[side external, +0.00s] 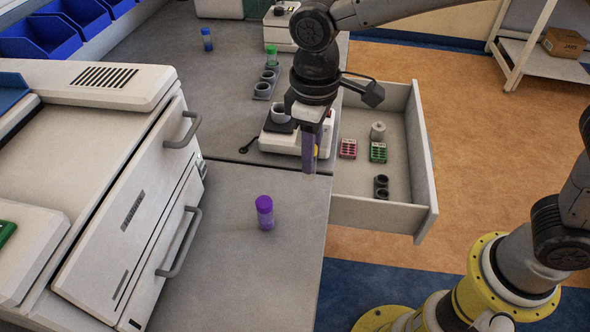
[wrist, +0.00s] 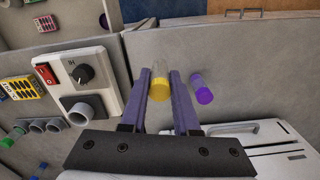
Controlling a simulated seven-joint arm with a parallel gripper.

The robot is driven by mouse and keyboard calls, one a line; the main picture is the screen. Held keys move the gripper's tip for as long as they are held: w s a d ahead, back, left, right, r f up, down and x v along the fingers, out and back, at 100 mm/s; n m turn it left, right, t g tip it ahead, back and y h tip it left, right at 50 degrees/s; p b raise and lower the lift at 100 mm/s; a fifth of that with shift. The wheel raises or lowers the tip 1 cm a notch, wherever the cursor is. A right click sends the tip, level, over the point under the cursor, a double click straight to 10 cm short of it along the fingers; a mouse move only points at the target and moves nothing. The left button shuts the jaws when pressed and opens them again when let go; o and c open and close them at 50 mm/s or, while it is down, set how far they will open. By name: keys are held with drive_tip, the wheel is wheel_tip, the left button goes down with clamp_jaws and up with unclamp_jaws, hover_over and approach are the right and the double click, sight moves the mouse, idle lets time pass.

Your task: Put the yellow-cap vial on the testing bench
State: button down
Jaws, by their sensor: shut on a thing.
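My gripper (side external: 311,160) points down above the bench (side external: 240,270), near its edge by the open drawer. In the wrist view my gripper (wrist: 159,74) is shut on the yellow-cap vial (wrist: 159,90), which lies between its two purple fingers. The vial's yellow cap shows clearly there, and its body looks clear. The vial appears to be held above the bench surface.
A purple-cap vial (side external: 265,212) stands on the near bench. A white device with a knob (wrist: 92,82) is beside my gripper. An open drawer (side external: 400,195) holds small racks. Blue-cap (side external: 207,39) and green-cap (side external: 271,56) vials stand farther back. The near bench is otherwise mostly clear.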

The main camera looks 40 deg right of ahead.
drive_tip(key=w+f, duration=0.1)
drive_tip(key=w+a+f, duration=0.1)
drive_tip(key=f, duration=0.1)
drive_tip(key=shift+a, duration=0.15)
drive_tip(key=shift+w+f, duration=0.1)
drive_tip(key=shift+f, duration=1.55)
drive_tip(key=shift+f, duration=0.1)
drive_tip(key=c, duration=0.7)
unclamp_jaws()
drive_tip(key=shift+o, duration=0.2)
